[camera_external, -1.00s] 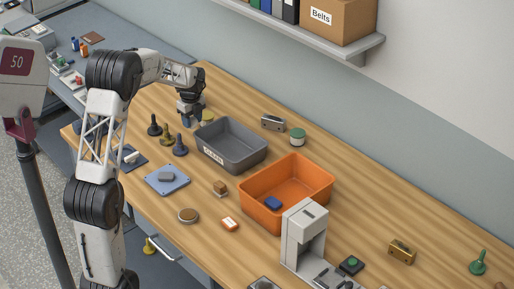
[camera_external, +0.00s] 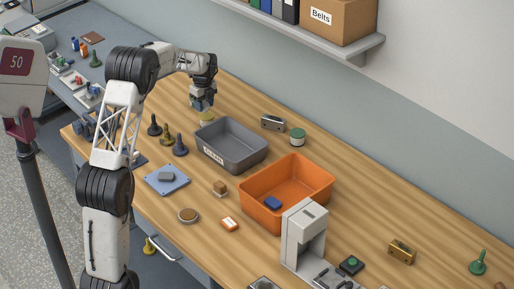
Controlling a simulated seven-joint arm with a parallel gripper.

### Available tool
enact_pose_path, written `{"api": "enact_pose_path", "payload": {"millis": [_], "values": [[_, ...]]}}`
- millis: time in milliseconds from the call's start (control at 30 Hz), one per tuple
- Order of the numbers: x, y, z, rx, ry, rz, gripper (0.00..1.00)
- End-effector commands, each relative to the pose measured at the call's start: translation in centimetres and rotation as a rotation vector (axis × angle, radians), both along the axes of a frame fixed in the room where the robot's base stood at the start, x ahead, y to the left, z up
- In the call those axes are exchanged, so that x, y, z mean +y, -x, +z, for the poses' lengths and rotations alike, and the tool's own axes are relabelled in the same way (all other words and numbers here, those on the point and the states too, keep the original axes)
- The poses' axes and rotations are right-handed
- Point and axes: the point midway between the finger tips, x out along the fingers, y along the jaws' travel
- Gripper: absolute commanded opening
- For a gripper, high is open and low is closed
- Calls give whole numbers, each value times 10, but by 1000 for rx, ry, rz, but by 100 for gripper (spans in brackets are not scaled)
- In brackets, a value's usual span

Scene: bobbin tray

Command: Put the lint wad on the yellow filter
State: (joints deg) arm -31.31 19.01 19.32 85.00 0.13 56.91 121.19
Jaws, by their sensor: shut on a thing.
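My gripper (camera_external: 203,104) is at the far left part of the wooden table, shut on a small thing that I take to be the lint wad. The wad is mostly hidden by the fingers, and its shape cannot be made out. The yellow filter (camera_external: 207,120) shows as a pale yellow round thing on the table, just below my gripper in the picture. My gripper appears to be above it; whether the held thing touches it cannot be told.
A grey bin (camera_external: 232,158) stands close to the right of the filter. Several dark and olive pawn-shaped pieces (camera_external: 167,138) stand to its left. An orange bin (camera_external: 300,178), a metal block (camera_external: 272,122) and a green-and-white jar (camera_external: 297,137) are farther right.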

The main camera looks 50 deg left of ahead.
Motion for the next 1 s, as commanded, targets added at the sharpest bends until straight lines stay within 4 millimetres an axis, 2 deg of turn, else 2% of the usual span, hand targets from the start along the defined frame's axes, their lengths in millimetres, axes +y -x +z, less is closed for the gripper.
{"api": "enact_pose_path", "payload": {"millis": [233, 633, 1000], "values": [[9, -16, 0, -2, -1, 0, 22], [10, -16, -2, -1, 0, 0, 22], [10, -16, -33, 0, 0, 0, 22]]}}
